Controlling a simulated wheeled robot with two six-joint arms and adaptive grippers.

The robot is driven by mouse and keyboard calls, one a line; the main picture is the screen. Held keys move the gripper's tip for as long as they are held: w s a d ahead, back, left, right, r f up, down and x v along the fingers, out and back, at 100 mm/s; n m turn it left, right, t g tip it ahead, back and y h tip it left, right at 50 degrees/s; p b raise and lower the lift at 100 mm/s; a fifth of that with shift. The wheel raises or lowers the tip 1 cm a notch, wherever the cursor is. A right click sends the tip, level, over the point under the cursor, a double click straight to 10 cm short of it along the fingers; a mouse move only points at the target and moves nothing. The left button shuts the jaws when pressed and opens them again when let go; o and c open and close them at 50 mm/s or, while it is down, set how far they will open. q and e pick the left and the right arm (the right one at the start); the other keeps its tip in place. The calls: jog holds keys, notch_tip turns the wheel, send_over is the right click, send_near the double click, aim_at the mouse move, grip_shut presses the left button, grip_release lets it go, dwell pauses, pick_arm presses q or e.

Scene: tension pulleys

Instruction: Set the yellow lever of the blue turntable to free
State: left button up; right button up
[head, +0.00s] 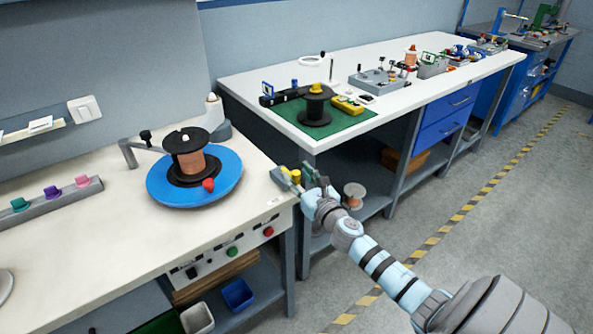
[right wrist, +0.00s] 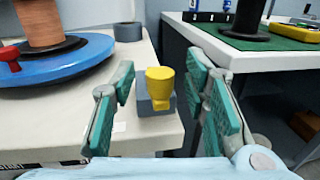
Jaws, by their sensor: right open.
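The blue turntable (head: 222,192) lies flat on the near white bench and carries a black spool of copper wire (head: 188,164). The yellow lever (head: 296,176) stands on a small grey block at the bench's right corner, apart from the disc. In the right wrist view the lever (right wrist: 160,84) is upright on its grey block (right wrist: 147,104). My right gripper (head: 299,182) is open, its green-padded fingers on either side of the lever with gaps to both; it also shows in the right wrist view (right wrist: 159,72). No label of the lever's setting is readable. My left gripper is out of view.
A red knob (head: 208,185) sits on the disc. A grey bracket arm (head: 140,150) reaches over the bench beside it. Buttons line the bench's front panel (head: 232,252). A second white bench (head: 300,80) with a green mat stands right, across a narrow gap.

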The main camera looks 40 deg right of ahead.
jog(key=shift+w+d, duration=0.15)
jog(key=shift+w, duration=0.55)
jog(key=shift+c, duration=0.3)
grip_shut()
